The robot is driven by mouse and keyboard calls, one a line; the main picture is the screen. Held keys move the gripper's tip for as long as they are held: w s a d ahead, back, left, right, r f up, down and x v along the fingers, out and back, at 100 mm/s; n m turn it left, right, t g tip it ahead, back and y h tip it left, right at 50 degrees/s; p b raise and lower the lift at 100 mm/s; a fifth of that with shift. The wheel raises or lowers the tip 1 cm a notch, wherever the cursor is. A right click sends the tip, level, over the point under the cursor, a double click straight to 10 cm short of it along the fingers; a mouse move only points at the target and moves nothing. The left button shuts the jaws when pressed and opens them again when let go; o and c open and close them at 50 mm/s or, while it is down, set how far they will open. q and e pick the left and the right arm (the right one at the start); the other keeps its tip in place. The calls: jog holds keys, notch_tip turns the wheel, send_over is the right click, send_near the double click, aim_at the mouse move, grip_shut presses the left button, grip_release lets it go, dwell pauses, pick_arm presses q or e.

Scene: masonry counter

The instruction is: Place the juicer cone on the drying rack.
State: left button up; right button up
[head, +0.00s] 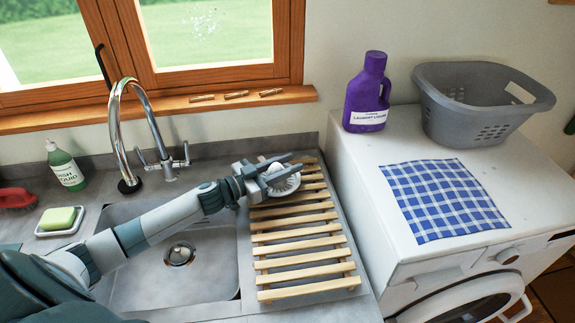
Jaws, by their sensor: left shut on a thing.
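The juicer cone (284,184) is a whitish ribbed round piece at the far end of the drying rack. The drying rack (302,247) is a set of pale wooden slats on the grey counter, right of the sink. My left gripper (277,170) reaches across the sink from the left and is shut on the juicer cone, over the rack's far slats. The fingers cover part of the cone. I cannot tell whether the cone touches the slats. My right gripper is not in view.
The sink (210,268) lies left of the rack, with a tall chrome tap (150,125) behind it. A washing machine (375,230) stands to the right, bearing a purple laundry bottle (367,90), grey basket (475,105) and checked cloth (440,198). The rack's near slats are clear.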

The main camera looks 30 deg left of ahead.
aim_at(271, 172)
pick_arm(q)
jog(key=o, duration=1.2)
jog(key=shift+s+d+f, duration=0.1)
jog(key=shift+s+f, duration=0.05)
jog(key=shift+f, duration=0.55)
jog(key=shift+r, duration=0.45)
jog(key=shift+s+a, duration=0.1)
jog(key=shift+a, duration=0.1)
jog(key=b+v, duration=0.1)
jog(key=v, duration=0.2)
jog(key=b+v, duration=0.1)
jog(key=v, duration=0.2)
jog(key=b+v, duration=0.1)
jog(key=v, duration=0.2)
jog(key=shift+s+a+r, duration=0.2)
jog(key=shift+a+r, duration=0.05)
jog(key=shift+r, duration=0.05)
jog(key=shift+v, duration=0.9)
jog(key=shift+r, duration=0.2)
